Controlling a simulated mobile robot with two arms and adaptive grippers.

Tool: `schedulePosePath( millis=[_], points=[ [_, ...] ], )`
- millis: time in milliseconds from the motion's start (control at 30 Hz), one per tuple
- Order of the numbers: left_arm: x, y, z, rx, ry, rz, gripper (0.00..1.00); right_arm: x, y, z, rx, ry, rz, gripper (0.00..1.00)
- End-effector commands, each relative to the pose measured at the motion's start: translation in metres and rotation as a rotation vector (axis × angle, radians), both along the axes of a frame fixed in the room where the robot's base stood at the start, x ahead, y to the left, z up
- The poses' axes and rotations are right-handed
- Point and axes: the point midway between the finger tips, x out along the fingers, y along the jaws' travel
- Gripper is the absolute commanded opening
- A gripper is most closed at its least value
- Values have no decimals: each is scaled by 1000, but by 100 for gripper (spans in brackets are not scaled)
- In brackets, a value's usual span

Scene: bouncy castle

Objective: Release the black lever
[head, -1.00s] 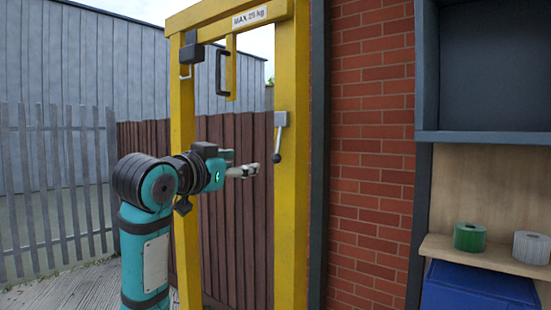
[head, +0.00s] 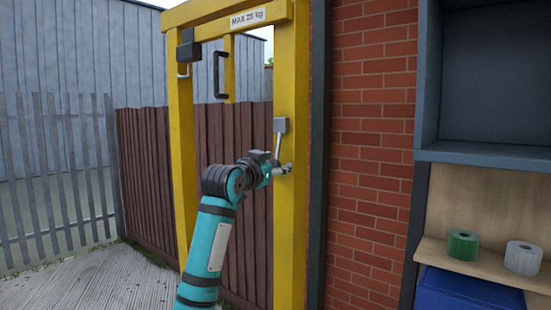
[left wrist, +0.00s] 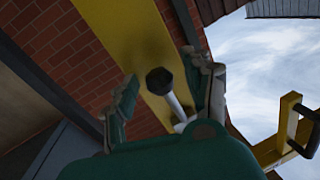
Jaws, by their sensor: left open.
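The lever (head: 278,147) hangs from a grey mount (head: 280,125) on the right yellow post and points down. In the left wrist view its black knob (left wrist: 158,81) sits on a pale rod, between the spread fingers of my left gripper (left wrist: 163,76). The gap on both sides of the knob looks clear, so the fingers appear not to grip it. In the head view my left gripper (head: 282,170) is at the lever's lower end and hides the knob. My right gripper is not in view.
The yellow frame (head: 291,230) stands against a brick wall (head: 370,180). A black handle (head: 221,75) and a dark box (head: 189,52) are up in the frame. A shelf with a green roll (head: 463,245) and a white roll (head: 523,258) is at right. Concrete floor at left is clear.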

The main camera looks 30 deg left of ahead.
Motion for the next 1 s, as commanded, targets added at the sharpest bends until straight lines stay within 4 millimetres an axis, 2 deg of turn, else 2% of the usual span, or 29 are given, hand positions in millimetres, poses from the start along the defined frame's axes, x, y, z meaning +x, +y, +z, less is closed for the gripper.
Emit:
schedulePosePath(
  millis=[333, 700, 1000],
  points=[
    [4, 0, 0, 0, 0, 0, 49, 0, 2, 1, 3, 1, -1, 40],
    [4, 0, 0, -1, 0, 0, 1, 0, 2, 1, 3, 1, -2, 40],
    [4, 0, 0, 0, 0, -1, 0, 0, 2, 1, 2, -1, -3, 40]
  ],
)
